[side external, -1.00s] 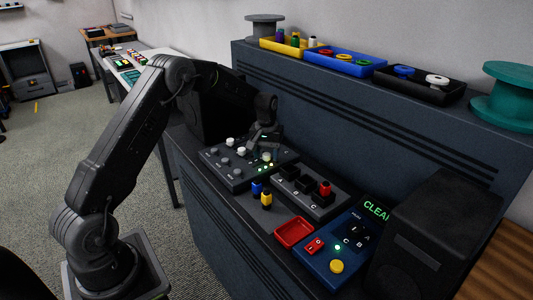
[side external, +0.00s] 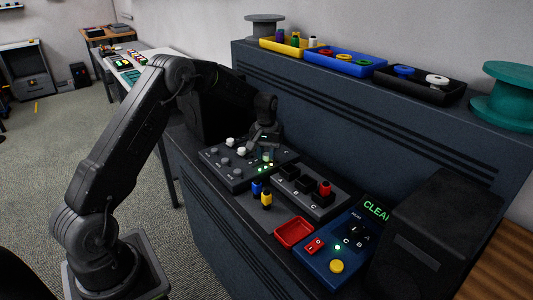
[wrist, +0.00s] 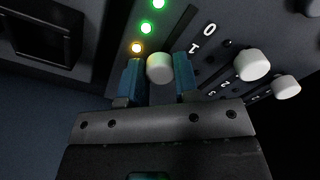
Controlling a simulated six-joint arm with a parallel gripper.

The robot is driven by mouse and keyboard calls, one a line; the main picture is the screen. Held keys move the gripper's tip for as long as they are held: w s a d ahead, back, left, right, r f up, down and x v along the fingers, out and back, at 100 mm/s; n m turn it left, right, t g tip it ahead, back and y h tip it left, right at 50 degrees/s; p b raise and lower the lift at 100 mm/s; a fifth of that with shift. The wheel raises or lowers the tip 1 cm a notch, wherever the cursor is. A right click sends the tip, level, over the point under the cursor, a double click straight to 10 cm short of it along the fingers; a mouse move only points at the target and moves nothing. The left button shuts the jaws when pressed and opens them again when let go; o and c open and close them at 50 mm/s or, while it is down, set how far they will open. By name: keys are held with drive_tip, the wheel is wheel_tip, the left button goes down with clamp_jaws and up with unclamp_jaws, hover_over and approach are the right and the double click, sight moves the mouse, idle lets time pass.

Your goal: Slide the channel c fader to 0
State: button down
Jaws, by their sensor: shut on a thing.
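In the wrist view, my gripper (wrist: 158,80) has its two blue fingertips closed around a white fader knob (wrist: 159,68). A dark slot runs from this knob toward the top of the picture, past printed marks 0 (wrist: 209,29) and 1 (wrist: 195,48). The knob sits on the far side of the 1 from the 0; its exact mark is hidden by my finger. In the side view, my gripper (side external: 266,152) is low over the right part of the grey fader panel (side external: 232,180). The channel letters are too small to read, so I cannot confirm which channel this is.
Two other white knobs (wrist: 252,65) stand to the right in the wrist view. Lit lamps (wrist: 145,28) lie left of the held knob. A grey block panel (side external: 318,205), loose blue and yellow pieces (side external: 266,200) and a red tray (side external: 294,232) are nearby.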

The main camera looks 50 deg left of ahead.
sight(254, 167)
drive_tip(key=shift+s, duration=2.6)
drive_tip(key=c, duration=0.9)
unclamp_jaws()
drive_tip(key=shift+o, duration=0.2)
wheel_tip(254, 167, up, 14)
